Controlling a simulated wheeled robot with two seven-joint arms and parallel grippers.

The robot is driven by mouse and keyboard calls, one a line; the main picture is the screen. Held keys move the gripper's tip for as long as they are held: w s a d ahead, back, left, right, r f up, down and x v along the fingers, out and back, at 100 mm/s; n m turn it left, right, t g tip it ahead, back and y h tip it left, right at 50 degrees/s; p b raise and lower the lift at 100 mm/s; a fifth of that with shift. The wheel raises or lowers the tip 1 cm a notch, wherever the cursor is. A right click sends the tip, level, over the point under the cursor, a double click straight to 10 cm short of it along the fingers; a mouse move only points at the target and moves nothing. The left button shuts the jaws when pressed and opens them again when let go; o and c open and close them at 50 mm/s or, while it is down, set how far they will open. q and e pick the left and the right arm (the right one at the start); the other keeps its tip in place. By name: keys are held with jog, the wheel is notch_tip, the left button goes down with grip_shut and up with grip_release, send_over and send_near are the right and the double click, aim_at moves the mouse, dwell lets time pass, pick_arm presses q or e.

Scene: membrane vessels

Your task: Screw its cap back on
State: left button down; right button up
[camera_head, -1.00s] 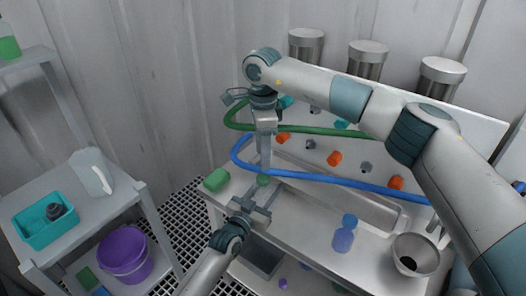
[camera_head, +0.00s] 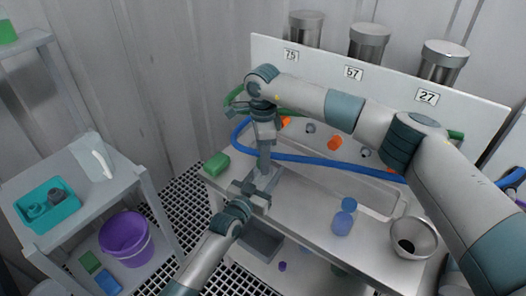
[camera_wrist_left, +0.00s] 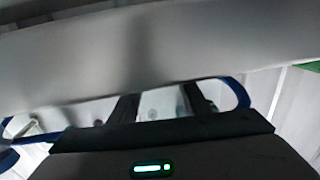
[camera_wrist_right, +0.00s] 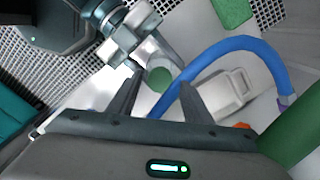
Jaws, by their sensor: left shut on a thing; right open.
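My left gripper (camera_head: 257,190) is shut on a small upright thing with a round green top (camera_wrist_right: 160,78). In the right wrist view that thing stands between the left fingers; in the head view it is hidden behind my right gripper. My right gripper (camera_head: 264,168) points down directly above it, open and empty. In the right wrist view its fingers (camera_wrist_right: 160,88) appear either side of the green top, apart from it as far as I can tell. I cannot tell whether the green top is a cap. In the left wrist view, a blurred pale shape blocks most of the scene.
A green block (camera_head: 216,164) lies at the bench's left. A teal tray (camera_head: 72,211) holds grey parts.

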jog(key=shift+c, duration=0.3)
jog(key=c, duration=1)
jog(key=m, duration=0.5)
jog(key=shift+m, duration=0.3)
jog(key=shift+c, duration=0.2)
jog(key=m, duration=0.6)
jog(key=o, duration=1.2)
jog(key=shift+o, duration=0.2)
jog(key=shift+r, duration=0.1)
notch_tip(320, 180, up, 12)
